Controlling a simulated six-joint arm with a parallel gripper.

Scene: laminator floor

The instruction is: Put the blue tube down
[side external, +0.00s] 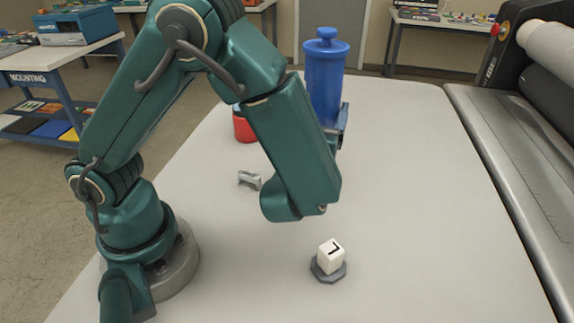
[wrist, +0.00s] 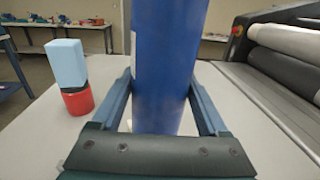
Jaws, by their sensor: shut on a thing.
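The blue tube (side external: 325,85) is an upright cylinder with a knobbed lid, seen behind my arm in the side view. It fills the middle of the wrist view (wrist: 168,65), with its top out of frame. My gripper (side external: 343,125) is shut on the tube, with one finger on each side of it in the wrist view (wrist: 165,95). My arm hides the tube's lower part in the side view, so I cannot tell whether its base touches the table.
A red object (side external: 243,128) stands left of the tube; in the wrist view a light blue block (wrist: 66,65) sits on the red piece (wrist: 77,101). A grey bracket (side external: 249,180) and a white cube (side external: 331,254) on a dark base (side external: 328,273) are nearer. The laminator (side external: 520,160) borders the right. Table (side external: 420,200) is clear right of centre.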

